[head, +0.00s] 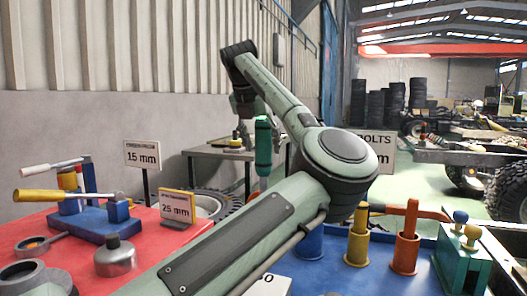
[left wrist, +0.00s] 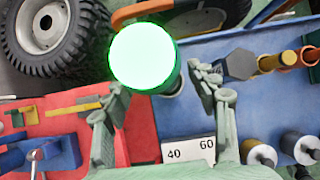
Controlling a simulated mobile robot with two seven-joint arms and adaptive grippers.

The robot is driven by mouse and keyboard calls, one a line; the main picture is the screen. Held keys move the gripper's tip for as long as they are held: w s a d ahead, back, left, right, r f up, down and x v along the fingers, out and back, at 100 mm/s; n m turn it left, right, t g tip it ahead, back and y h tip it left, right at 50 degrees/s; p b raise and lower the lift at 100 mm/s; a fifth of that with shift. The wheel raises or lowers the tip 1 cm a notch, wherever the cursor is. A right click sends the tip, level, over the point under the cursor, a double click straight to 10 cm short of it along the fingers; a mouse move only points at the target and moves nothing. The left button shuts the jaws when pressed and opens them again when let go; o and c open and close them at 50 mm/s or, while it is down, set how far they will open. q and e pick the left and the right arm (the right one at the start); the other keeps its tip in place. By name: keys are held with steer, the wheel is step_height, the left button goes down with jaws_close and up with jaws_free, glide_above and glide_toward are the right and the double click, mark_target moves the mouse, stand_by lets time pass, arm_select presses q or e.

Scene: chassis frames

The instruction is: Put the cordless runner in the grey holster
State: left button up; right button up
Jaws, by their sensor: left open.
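A green cylindrical tool, which looks like the cordless runner (head: 263,143), stands upright above my left arm in the head view; its lower end is hidden by the arm. In the left wrist view its round end glows bright green (left wrist: 143,57). My left gripper (head: 243,108) hangs from the wrist at the far end of my arm, near the tool. Its fingers (left wrist: 162,100) are open, with the tool showing between and beyond them; contact cannot be told. A grey rim partly shows beneath the tool; I cannot tell whether this is the grey holster. My right gripper is not in view.
A red surface (head: 45,228) at left holds a blue fixture (head: 100,222) and a grey metal pot (head: 115,257). A blue surface (head: 335,281) at right carries yellow (head: 358,240) and orange (head: 405,250) posts and a green block (head: 460,266). Sign cards stand around. A large tyre (left wrist: 50,35) lies beyond.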

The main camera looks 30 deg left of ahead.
arm_select(q)
steer(key=v, duration=0.9)
steer(key=shift+s+r, duration=0.15)
steer(key=shift+r, duration=0.1)
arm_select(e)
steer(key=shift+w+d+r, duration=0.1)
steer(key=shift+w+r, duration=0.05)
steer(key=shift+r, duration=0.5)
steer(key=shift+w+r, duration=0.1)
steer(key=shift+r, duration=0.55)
arm_select(q)
steer(key=shift+d, duration=0.15)
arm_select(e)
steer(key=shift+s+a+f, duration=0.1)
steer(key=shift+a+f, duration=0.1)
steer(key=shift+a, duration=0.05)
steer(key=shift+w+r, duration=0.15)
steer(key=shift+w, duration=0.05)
arm_select(q)
steer(key=shift+c, duration=0.2)
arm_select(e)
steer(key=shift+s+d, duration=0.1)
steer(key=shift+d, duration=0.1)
